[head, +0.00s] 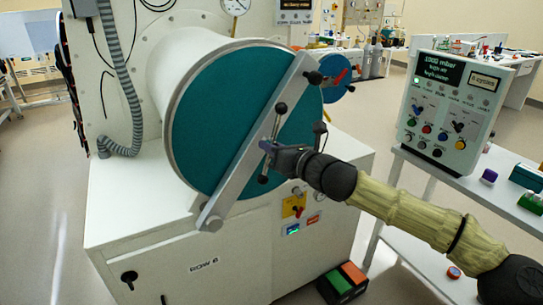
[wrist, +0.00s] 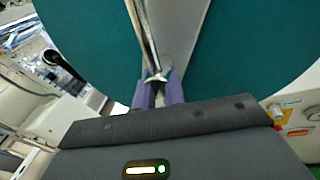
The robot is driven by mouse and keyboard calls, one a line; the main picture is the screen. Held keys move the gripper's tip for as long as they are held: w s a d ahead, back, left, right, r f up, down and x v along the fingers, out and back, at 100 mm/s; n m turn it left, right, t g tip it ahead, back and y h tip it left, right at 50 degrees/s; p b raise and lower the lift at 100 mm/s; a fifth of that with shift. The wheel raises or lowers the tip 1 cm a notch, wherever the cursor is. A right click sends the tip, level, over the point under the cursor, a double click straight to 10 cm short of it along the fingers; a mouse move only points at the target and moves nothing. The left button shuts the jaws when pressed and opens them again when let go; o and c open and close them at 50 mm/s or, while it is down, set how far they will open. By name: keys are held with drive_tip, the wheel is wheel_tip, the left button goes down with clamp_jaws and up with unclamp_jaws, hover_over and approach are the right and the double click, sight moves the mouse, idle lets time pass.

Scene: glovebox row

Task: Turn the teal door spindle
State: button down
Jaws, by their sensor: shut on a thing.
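The large round teal door (head: 223,110) closes the white cylinder of the glovebox, with a grey bar (head: 240,150) slanting across it. The spindle (head: 276,125) stands at the middle of the bar, with metal arms and black knobs at the upper and lower ends. My gripper (head: 267,147) reaches in from the right and is shut on the spindle near its middle. In the wrist view the purple fingertips (wrist: 159,90) close around the base of a spindle rod (wrist: 143,35), before the teal door (wrist: 90,40). The hub is partly hidden by my gripper.
A control box (head: 452,112) stands on a white shelf at right. A green and orange pedal (head: 343,282) lies on the floor by the cabinet. The floor at left is open.

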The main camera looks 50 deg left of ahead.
drive_tip(key=shift+f+m+b, duration=0.25)
drive_tip(key=shift+m+b, duration=0.35)
drive_tip(key=shift+m, duration=0.05)
drive_tip(key=shift+f+m+b, duration=0.2)
drive_tip(key=shift+m+b, duration=0.4)
drive_tip(key=shift+m, duration=0.05)
drive_tip(key=shift+s+y, duration=0.1)
drive_tip(key=shift+y, duration=0.2)
drive_tip(key=c, duration=1.6)
unclamp_jaws()
drive_tip(key=shift+r, duration=0.1)
drive_tip(key=shift+c, duration=0.2)
drive_tip(key=shift+o, duration=0.5)
drive_tip(key=shift+r, duration=0.2)
drive_tip(key=d+b, duration=0.2)
drive_tip(key=d, duration=1.5)
drive_tip(key=shift+w+d, duration=0.2)
drive_tip(key=shift+w, duration=0.25)
